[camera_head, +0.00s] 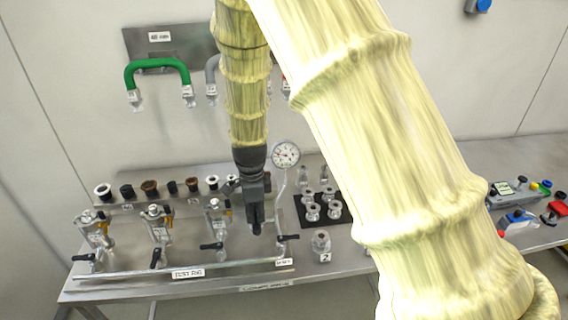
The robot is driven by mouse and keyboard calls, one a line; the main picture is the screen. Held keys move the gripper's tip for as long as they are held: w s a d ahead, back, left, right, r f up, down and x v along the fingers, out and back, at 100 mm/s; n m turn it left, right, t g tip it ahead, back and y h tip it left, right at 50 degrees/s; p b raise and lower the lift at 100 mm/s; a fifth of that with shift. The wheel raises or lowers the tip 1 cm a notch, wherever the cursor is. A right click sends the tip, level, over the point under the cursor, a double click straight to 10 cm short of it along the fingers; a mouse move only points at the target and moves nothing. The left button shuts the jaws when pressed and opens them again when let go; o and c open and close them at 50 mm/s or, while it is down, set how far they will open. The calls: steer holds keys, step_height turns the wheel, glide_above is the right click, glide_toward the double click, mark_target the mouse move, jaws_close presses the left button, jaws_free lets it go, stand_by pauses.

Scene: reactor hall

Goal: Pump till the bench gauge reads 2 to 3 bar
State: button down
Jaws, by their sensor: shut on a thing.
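The bench gauge (286,155) is a round white dial on a thin stem, standing just right of my gripper. Its needle is too small to read. My gripper (256,228) points down over the bench, in front of the gauge stem. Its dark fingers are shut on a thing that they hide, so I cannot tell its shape. A small black valve lever (289,238) shows just right of and below the fingertips. No pump handle can be made out clearly.
The steel bench (130,288) carries several metal valve fittings at left and a pipe with a "TEST RIG" label (188,272). Round black, brown and white parts line the back. A black mat (341,213) holds metal fittings. A green hose (156,64) hangs on the wall. My arm covers the right middle.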

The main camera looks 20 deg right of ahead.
steer(key=shift+r, duration=1.25)
steer(key=shift+w, duration=0.1)
steer(key=shift+f, duration=0.15)
